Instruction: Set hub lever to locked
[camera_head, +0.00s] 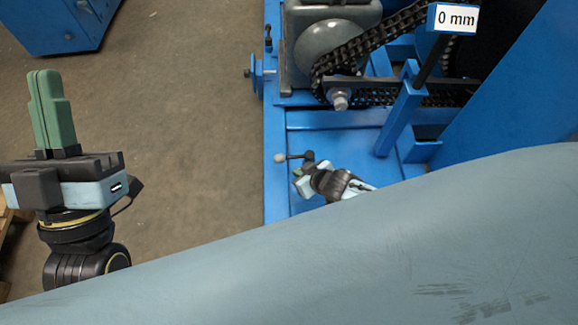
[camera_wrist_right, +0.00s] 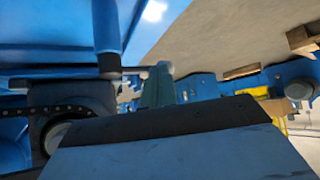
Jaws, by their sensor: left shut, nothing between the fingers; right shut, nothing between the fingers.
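A small lever (camera_head: 295,157) with a dark rod and a pale ball knob stands on the blue frame in the head view, its knob pointing left. No readable marking shows its setting or names it as the hub lever. My right gripper (camera_head: 303,172) is small and partly hidden just below the lever. In the right wrist view its green fingers (camera_wrist_right: 158,88) are shut, with a dark rod and pale knob close by their tips; contact cannot be told. My left gripper (camera_head: 50,112) is shut and empty, fingers upward, over the floor at the left.
A chain (camera_head: 375,45) runs around sprockets beside a grey motor (camera_head: 325,50). A blue post (camera_head: 400,115) and a "0 mm" label (camera_head: 456,19) stand at the right. My grey arm link covers the lower picture. Open floor (camera_head: 190,110) lies left of the frame.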

